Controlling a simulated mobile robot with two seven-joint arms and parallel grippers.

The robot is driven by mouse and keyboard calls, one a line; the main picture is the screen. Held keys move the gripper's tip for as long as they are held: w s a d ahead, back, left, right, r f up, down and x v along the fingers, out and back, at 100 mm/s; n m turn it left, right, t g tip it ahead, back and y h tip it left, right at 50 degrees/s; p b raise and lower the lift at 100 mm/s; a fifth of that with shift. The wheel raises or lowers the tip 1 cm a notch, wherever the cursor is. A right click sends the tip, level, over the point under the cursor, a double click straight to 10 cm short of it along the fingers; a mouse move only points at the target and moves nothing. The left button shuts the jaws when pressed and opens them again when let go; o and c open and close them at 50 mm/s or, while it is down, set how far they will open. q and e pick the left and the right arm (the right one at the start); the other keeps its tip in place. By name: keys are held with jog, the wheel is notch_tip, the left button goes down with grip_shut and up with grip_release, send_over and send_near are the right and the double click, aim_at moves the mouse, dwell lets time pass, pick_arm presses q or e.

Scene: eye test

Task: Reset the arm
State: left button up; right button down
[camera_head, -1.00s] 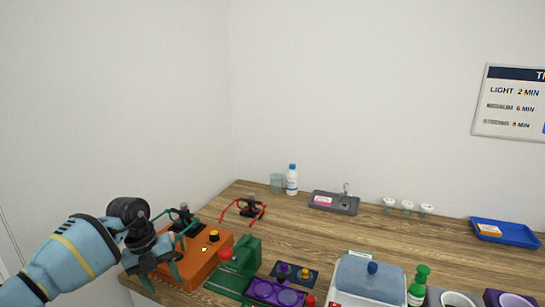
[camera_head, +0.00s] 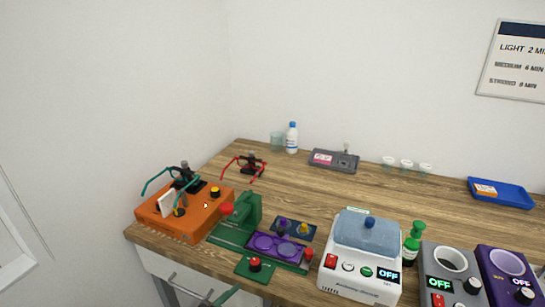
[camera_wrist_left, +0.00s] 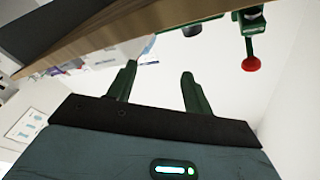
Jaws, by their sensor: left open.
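My left gripper (camera_wrist_left: 158,70) shows in the left wrist view with its two green fingers apart and nothing between them. The wooden bench's edge (camera_wrist_left: 110,32) crosses the top of that view. A red knob on a green part (camera_wrist_left: 251,64) hangs at the upper right there, apart from the fingers. In the head view the arm is out of sight, except for a small green tip at the bottom edge that may be a finger. My right gripper is in neither view.
The bench (camera_head: 310,195) holds an orange box (camera_head: 170,222) with clip-like arms, a green press (camera_head: 245,212), a white device (camera_head: 360,282) with a blue lid, grey (camera_head: 433,262) and purple (camera_head: 490,262) units, and a blue tray (camera_head: 512,200). The bench's middle is clear.

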pick_arm(q)
jog(key=s+a+f+n+g+y, duration=0.2)
jog(key=s+a+f+n+y, duration=0.4)
jog(key=s, duration=0.5)
jog(key=s+a+f+n+g+y, duration=0.2)
jog(key=s+a+f+n+y, duration=0.3)
jog(key=s+f, duration=0.5)
jog(key=a+f+n, duration=0.1)
jog(key=a+n, duration=0.1)
jog(key=n, duration=0.1)
jog(key=shift+s+f+y, duration=0.25)
jog(key=shift+s+y, duration=0.15)
